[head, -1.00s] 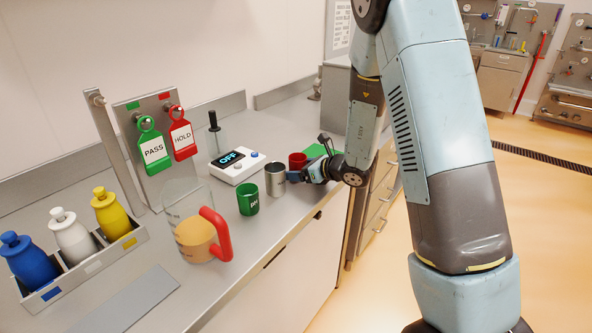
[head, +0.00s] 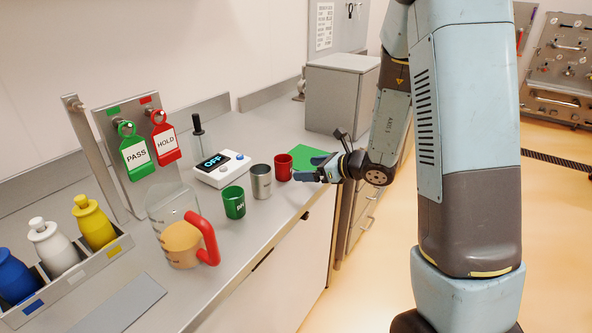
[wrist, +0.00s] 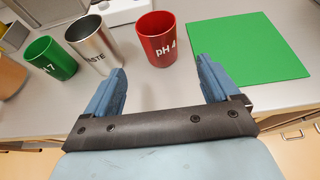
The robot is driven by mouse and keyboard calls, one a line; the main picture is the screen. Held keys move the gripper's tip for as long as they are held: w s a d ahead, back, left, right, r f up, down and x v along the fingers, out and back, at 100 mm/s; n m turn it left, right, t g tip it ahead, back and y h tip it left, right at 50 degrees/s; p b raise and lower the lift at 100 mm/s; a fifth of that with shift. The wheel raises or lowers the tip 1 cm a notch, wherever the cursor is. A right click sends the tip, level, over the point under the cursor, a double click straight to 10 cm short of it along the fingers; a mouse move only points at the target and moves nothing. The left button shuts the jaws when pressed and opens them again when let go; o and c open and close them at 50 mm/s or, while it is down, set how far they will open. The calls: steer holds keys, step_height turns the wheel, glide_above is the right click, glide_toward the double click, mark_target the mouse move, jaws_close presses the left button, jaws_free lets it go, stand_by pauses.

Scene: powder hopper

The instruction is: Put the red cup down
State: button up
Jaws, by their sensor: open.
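The red cup (head: 283,167), marked "pH 4", stands upright on the counter beside the steel cup. In the wrist view the red cup (wrist: 158,40) is beyond and between my fingertips, with a gap to them. My gripper (head: 312,170) is open and empty; its two blue fingers also show in the wrist view (wrist: 162,75). A flat green mat (head: 305,153) lies just right of the red cup and is bare; it is also in the wrist view (wrist: 247,47).
The steel cup (head: 261,181) and green cup (head: 234,202) stand left of the red cup. A jug with a red handle (head: 180,238), a white device reading OFF (head: 222,169) and a bottle rack (head: 75,278) are further left. A grey box (head: 342,95) stands behind.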

steer(key=shift+v, duration=1)
steer(key=s+a+r+n+g, duration=0.1)
steer(key=s+r+n+g, duration=0.5)
steer(key=s+r+n, duration=0.75)
steer(key=s+d+r+n+t+h, duration=0.3)
steer(key=s+d+r+n+h, duration=0.3)
steer(key=s+d+n+h, duration=0.4)
steer(key=s+d+n, duration=0.2)
steer(key=s, duration=0.1)
steer(key=shift+s+d+r+h, duration=0.2)
steer(key=shift+s+d+h, duration=0.05)
steer(key=shift+h, duration=0.05)
